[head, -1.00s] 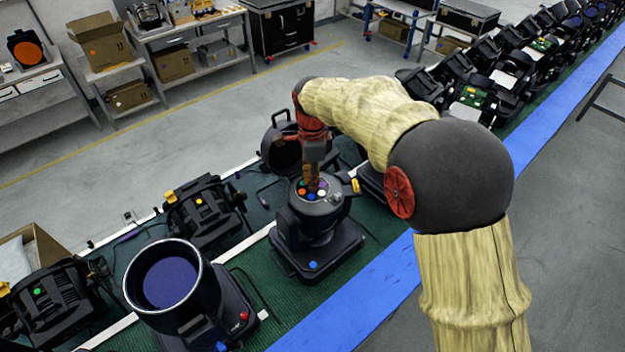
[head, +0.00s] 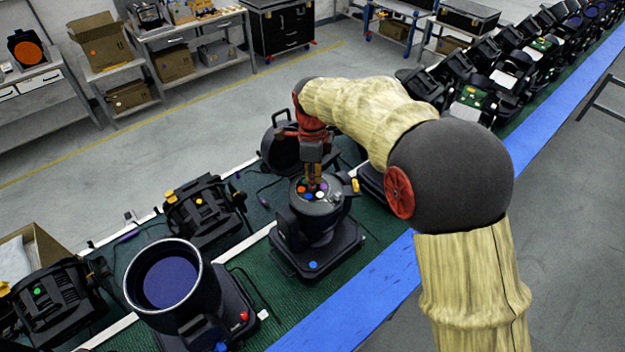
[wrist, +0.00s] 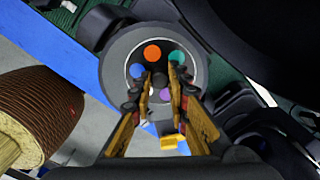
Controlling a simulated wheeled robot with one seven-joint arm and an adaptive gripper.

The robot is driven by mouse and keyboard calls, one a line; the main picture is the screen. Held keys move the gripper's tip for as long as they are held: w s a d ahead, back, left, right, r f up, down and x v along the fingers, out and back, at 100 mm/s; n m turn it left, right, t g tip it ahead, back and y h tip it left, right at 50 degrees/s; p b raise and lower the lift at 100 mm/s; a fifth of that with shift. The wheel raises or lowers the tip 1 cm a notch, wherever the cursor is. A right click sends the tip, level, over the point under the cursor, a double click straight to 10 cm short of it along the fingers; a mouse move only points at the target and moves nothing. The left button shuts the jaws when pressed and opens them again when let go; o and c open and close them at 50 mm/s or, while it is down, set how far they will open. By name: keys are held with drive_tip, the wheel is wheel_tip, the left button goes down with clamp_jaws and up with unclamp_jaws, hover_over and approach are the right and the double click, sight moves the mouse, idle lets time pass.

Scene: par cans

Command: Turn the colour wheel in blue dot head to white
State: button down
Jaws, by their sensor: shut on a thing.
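The blue dot head (head: 318,232) stands upright on the green belt, with a blue dot (head: 313,265) on its base. Its open top shows the colour wheel (wrist: 158,62), with orange, blue, teal, purple and white dots around a dark hub (wrist: 160,81). My gripper (head: 314,186) points down into the top from above. In the wrist view my gripper (wrist: 159,80) has its fingers closed on the hub. The white dot is partly hidden by the left finger. A yellow tab (head: 355,185) sits at the head's rim, on the white and purple side of the wheel.
A large lamp with a blue lens (head: 170,282) stands front left. Other black heads (head: 203,210) lie left, and a raised black cover (head: 283,150) is just behind. A blue strip (head: 375,300) edges the belt. Many units line the belt at the far right.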

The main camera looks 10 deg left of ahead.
drive_tip(key=c, duration=1.7)
unclamp_jaws()
wheel_tip(320, 180, up, 12)
